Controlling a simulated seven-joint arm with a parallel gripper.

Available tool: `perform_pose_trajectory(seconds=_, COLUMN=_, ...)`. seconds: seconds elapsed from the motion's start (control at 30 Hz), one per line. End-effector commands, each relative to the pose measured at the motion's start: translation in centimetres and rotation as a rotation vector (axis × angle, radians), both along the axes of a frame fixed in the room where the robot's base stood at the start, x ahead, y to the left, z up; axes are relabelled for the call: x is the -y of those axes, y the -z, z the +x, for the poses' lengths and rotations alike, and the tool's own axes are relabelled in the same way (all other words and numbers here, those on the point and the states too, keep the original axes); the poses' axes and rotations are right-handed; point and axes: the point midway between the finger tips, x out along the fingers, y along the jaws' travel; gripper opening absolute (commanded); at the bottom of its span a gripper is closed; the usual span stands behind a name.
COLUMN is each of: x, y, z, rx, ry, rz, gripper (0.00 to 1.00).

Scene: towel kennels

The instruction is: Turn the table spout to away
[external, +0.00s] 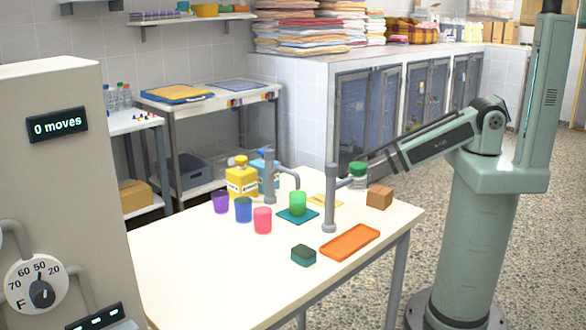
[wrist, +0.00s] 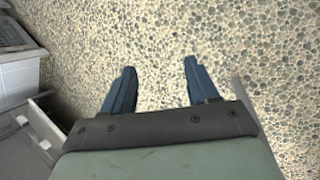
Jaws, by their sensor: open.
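A grey post with a curved spout (external: 269,178) stands on the cream table (external: 200,262). Its spout bends to the right in the external view and ends near a green cup (external: 298,203) on a teal mat (external: 284,214). A second grey post (external: 330,205) stands nearer the front, with a short arm pointing right. I cannot tell which of the two is the table spout. My gripper (wrist: 160,65) is open and empty in the wrist view, with only floor between its fingers. In the external view my forearm reaches left over the table's far right side; the fingertips are hard to make out.
An orange tray (external: 350,242), a teal block (external: 303,256), a brown block (external: 379,198) and a green-lidded jar (external: 358,172) are nearby. The table's front left is clear.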

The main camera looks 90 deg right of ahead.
Motion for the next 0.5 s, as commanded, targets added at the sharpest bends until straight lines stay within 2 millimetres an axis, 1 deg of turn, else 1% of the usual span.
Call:
perform_pose_trajectory(seconds=0.03, x=0.8, y=-1.0, z=2.2, rx=0.020, ry=-0.001, rz=-0.022, gripper=0.59)
perform_pose_trajectory(seconds=0.17, x=2.7, y=-4.2, z=6.6, rx=0.063, ry=-0.006, rz=-0.082, gripper=0.59)
perform_pose_trajectory(seconds=0.2, x=3.2, y=-5.3, z=7.9, rx=0.077, ry=-0.005, rz=-0.099, gripper=0.59)
perform_pose_trajectory(seconds=0.37, x=5.3, y=-9.5, z=12.3, rx=0.123, ry=-0.006, rz=-0.164, gripper=0.59)
perform_pose_trajectory(seconds=0.4, x=5.7, y=-10.6, z=13.4, rx=0.134, ry=-0.006, rz=-0.179, gripper=0.59)
perform_pose_trajectory(seconds=0.47, x=6.1, y=-12.3, z=15.0, rx=0.150, ry=-0.006, rz=-0.197, gripper=0.59)
perform_pose_trajectory(seconds=0.5, x=6.3, y=-13.4, z=16.0, rx=0.159, ry=-0.008, rz=-0.209, gripper=0.59)
